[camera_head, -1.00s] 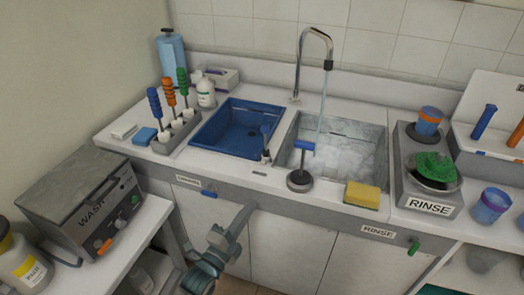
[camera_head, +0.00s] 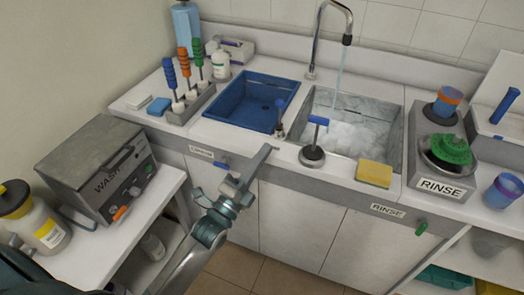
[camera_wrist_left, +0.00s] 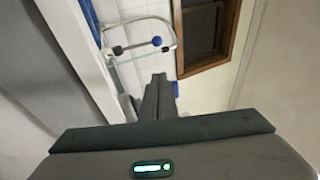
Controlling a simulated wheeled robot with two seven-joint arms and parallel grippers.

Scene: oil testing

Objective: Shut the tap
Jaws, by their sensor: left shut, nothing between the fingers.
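The tap (camera_head: 318,42) is a tall, curved metal spout behind the grey sink. A stream of water (camera_head: 340,68) falls from it into the sink (camera_head: 396,130). A blue T-shaped handle (camera_head: 318,120) stands upright on a round dark base (camera_head: 312,156) at the sink's front rim. A smaller blue-topped lever (camera_head: 279,116) stands between the two basins. My left gripper (camera_head: 266,150) is shut and empty, in front of the counter edge and left of the T-handle, apart from it. Its closed fingers show in the left wrist view (camera_wrist_left: 158,85). My right gripper is out of view.
A blue basin (camera_head: 240,103) lies left of the sink. A yellow sponge (camera_head: 374,173) sits on the front rim. A WASH machine (camera_head: 100,165) stands at left, a RINSE unit (camera_head: 440,187) at right. Floor (camera_head: 260,268) is clear below the gripper.

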